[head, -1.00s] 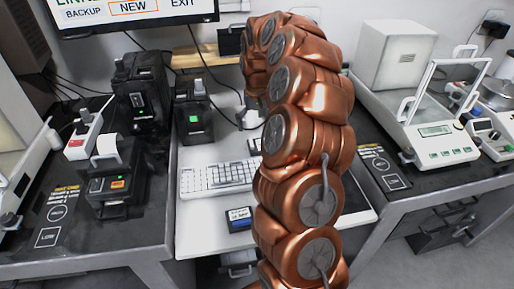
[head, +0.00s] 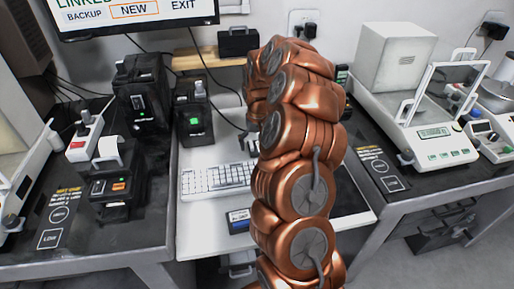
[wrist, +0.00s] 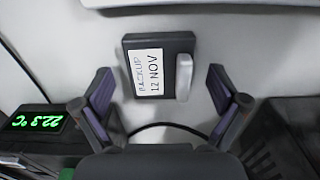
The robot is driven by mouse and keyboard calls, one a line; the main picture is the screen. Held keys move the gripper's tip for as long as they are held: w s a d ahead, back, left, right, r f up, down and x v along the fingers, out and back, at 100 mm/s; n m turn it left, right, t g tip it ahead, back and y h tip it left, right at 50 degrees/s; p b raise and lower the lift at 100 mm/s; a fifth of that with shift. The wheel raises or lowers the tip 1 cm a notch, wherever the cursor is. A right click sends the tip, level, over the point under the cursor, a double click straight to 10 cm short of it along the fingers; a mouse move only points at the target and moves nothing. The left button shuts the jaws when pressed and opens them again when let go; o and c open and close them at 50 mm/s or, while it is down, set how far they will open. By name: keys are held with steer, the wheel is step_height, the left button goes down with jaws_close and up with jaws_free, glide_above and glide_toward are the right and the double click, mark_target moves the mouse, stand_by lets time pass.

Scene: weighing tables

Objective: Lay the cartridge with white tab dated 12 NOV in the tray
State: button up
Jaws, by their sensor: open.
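In the wrist view, a dark cartridge (wrist: 184,42) carries a white label reading "BACKUP 12 NOV" and a white tab on its right side. My gripper (wrist: 161,78) is open, its two fingers on either side of the cartridge's near end. I cannot tell whether they touch it; gaps show at both sides. In the head view my copper arm hides the cartridge, and only a dark bit of my gripper (head: 248,142) shows left of the arm. Another cartridge with a blue-edged label (head: 239,220) lies at the desk's front. I cannot make out the tray.
A white keyboard (head: 215,180) lies on the desk, left of my arm. Black devices (head: 140,95) stand further left. A balance (head: 440,140) stands on the right table. A green 22.3 °C display (wrist: 40,122) and a dark cable are near my gripper in the wrist view.

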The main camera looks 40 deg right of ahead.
mark_target(257, 149)
steer(key=shift+c, duration=0.3)
steer(key=shift+r, duration=0.1)
steer(key=c, duration=1.3)
steer(key=shift+r, duration=0.1)
steer(key=shift+r, duration=1.4)
steer(key=shift+r+b, duration=0.3)
steer(key=shift+s+a, duration=0.4)
steer(key=shift+s, duration=0.05)
steer(key=s+a, duration=0.3)
steer(key=s+a+r+b, duration=0.1)
steer(key=s+a, duration=0.2)
steer(key=s, duration=0.1)
steer(key=s+a, duration=0.4)
steer(key=shift+r+b, duration=0.15)
steer(key=shift+b, duration=0.25)
